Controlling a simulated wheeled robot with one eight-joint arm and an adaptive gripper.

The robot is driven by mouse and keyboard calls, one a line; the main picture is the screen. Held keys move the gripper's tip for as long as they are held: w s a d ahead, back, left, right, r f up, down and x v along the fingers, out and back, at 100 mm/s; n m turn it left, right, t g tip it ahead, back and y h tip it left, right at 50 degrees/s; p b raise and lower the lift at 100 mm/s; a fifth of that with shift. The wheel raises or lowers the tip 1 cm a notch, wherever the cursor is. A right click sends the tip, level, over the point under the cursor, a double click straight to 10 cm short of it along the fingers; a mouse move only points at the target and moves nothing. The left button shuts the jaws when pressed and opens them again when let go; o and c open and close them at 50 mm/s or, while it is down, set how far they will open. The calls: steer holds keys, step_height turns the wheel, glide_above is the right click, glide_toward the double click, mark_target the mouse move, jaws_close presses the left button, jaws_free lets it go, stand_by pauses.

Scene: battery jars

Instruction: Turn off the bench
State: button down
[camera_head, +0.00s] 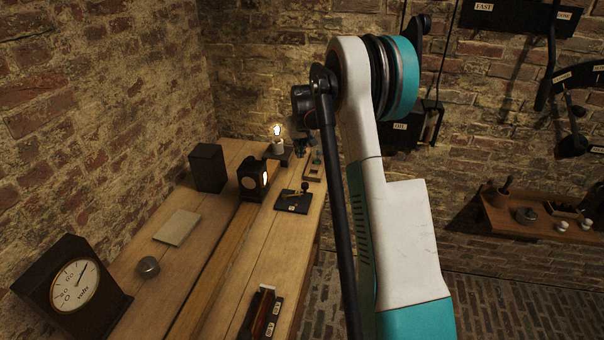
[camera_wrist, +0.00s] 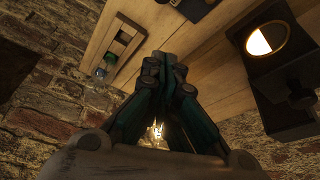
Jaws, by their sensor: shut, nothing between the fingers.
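The wooden bench (camera_head: 222,262) runs along the brick wall in the head view. A lit bulb (camera_head: 278,131) stands in a socket at its far end; its glow also shows between my finger links in the wrist view (camera_wrist: 155,135). A dark plate with a small lever (camera_head: 293,200) lies on the bench, its lever position too small to tell. A narrow wooden frame (camera_head: 313,165) with green and blue round pieces is beyond it; it also shows in the wrist view (camera_wrist: 122,52). My gripper (camera_wrist: 172,56) is shut and empty above the bench, beside that frame.
A dark box with a glowing round window (camera_head: 253,179) stands near the bulb. A black box (camera_head: 207,167), a book (camera_head: 177,227), a round metal piece (camera_head: 148,267) and a volt meter (camera_head: 73,285) stand left. A slotted holder (camera_head: 261,312) is in front.

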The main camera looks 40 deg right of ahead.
steer(key=shift+w+d+f, duration=0.15)
steer(key=shift+d+f, duration=0.4)
steer(key=shift+f, duration=0.05)
steer(key=shift+w+d+f, duration=0.15)
steer(key=shift+d+f, duration=0.4)
steer(key=shift+f, duration=0.05)
steer(key=b+x, duration=0.2)
steer(key=x, duration=0.7)
steer(key=shift+d+f+b, duration=0.1)
steer(key=shift+f+b, duration=0.2)
steer(key=shift+f, duration=0.3)
steer(key=shift+s+a+r+b, duration=0.1)
steer(key=shift+s+a+b, duration=0.3)
steer(key=shift+s, duration=0.45)
steer(key=shift+s+a+b, duration=0.2)
steer(key=shift+s+a, duration=0.25)
steer(key=shift+s, duration=0.45)
